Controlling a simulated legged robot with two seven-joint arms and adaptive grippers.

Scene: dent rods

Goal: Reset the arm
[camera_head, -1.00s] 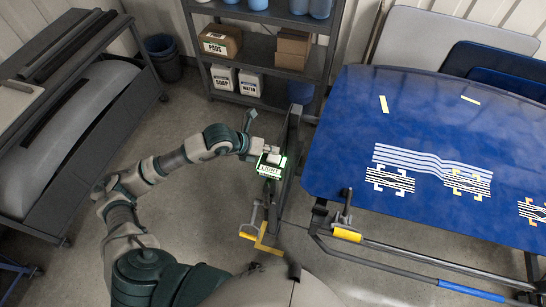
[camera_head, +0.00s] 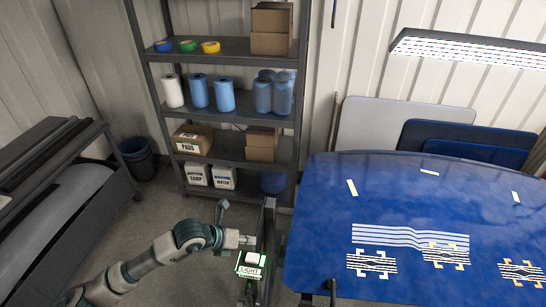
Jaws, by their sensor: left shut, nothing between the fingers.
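My left arm comes in from the bottom left. Its gripper (camera_head: 240,239) is at the dark upright post (camera_head: 267,240) of a stand, just above a small box marked LIGHT (camera_head: 250,266) with a glowing green edge. The gripper is shut and holds nothing; I cannot tell whether it touches the post. My right gripper is not in view.
A blue panel (camera_head: 325,215) with striped patches and yellow tape lies at the right. A grey shelf (camera_head: 222,103) with rolls, boxes and jugs stands behind. A bin (camera_head: 137,157) and a dark rack (camera_head: 75,150) are at the left. Bare floor (camera_head: 160,205) lies between.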

